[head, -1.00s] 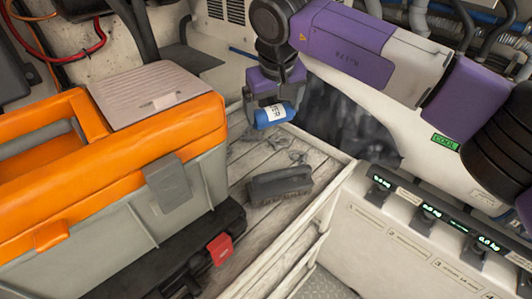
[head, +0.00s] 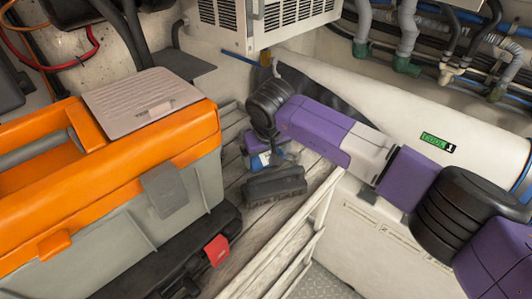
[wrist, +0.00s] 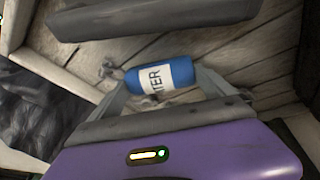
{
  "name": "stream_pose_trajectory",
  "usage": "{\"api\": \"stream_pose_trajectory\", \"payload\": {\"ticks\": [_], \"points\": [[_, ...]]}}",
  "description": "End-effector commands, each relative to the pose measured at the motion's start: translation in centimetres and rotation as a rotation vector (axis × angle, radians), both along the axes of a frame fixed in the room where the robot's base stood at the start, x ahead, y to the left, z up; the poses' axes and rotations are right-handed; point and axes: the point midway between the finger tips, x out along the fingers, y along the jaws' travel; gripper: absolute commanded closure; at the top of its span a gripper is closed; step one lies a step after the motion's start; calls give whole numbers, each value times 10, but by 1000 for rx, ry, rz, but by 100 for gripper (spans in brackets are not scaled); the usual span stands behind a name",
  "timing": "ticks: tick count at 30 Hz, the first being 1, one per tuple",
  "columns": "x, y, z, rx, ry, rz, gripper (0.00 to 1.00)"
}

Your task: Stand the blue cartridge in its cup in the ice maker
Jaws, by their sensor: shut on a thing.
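The blue cartridge (wrist: 176,74) is a short cylinder with a white label, part of whose lettering reads "TER". It lies on its side across my gripper (wrist: 172,84), which is shut on it, with a finger at each end. In the head view my gripper (head: 262,158) is low over the wooden planks, just behind the black brush, and only a little of the cartridge's blue shows. I cannot tell how far it is above the planks. A white vented box (head: 228,22) at the top may be the ice maker. No cup is visible.
An orange and grey toolbox (head: 150,215) fills the left, with a dark case (head: 190,250) before it. The black brush (head: 274,185) lies on the planks (head: 215,275). A pale slatted rail (head: 290,240) edges them. A white cylinder labelled COOL (head: 470,130) and pipes stand right.

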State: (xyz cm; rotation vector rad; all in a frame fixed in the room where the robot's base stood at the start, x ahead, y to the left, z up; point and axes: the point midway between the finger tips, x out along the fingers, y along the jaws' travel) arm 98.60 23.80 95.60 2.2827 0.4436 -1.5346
Motion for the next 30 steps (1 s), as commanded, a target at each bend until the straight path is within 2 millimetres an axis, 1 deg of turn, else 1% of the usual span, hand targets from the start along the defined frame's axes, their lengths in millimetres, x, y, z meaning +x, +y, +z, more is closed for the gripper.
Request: {"api": "stream_pose_trajectory", "payload": {"ticks": [5,9,10,11,18,22,26,30], "points": [[1,0,1,1,-2,0,60],[1,0,-2,1,-2,0,60],[1,0,-2,1,-2,0,3],[1,0,-1,1,-2,0,0],[1,0,0,1,-2,0,0],[-1,-1,7,1,-3,0,0],[-8,-2,27,1,-6,2,0],[-18,-4,54,0,-6,3,0]]}}
